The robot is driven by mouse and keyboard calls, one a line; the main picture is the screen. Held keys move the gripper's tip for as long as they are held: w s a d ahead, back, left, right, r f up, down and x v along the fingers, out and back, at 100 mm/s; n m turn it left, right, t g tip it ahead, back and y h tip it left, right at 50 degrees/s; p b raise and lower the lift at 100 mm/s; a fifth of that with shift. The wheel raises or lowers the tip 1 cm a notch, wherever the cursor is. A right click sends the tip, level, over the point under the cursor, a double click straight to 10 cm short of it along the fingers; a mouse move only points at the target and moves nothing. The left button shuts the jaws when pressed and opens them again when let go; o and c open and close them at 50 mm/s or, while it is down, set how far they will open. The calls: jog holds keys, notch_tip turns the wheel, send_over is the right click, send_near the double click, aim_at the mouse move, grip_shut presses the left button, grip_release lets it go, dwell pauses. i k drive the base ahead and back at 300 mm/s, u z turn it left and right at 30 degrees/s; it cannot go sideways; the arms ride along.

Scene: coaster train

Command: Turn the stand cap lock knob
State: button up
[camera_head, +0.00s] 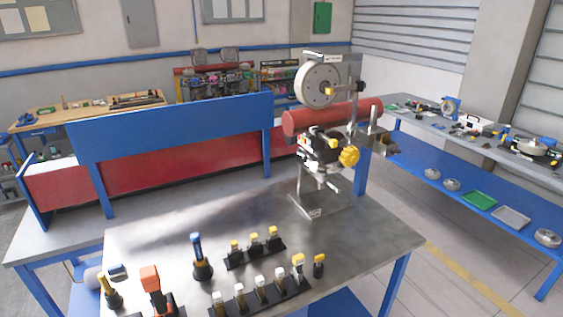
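A metal stand rises from a flat base (328,203) at the back right of the grey table. It carries a pale round wheel (317,87) near the top and a red cylinder (322,118) across its middle. A yellow lobed knob (349,156) sits on the stand's front, below the cylinder. A smaller dark knob (360,87) shows at the upper right of the stand. I cannot tell which of these is the cap lock knob. My gripper is not in view.
A blue and red barrier (175,145) runs behind the table. A side bench (470,140) stands at right. The table's right part is clear.

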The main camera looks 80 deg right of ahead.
aim_at(314, 157)
jog(key=u, duration=0.3)
jog(key=k, duration=2.3)
jog(key=z, duration=0.5)
jog(key=i, duration=0.85)
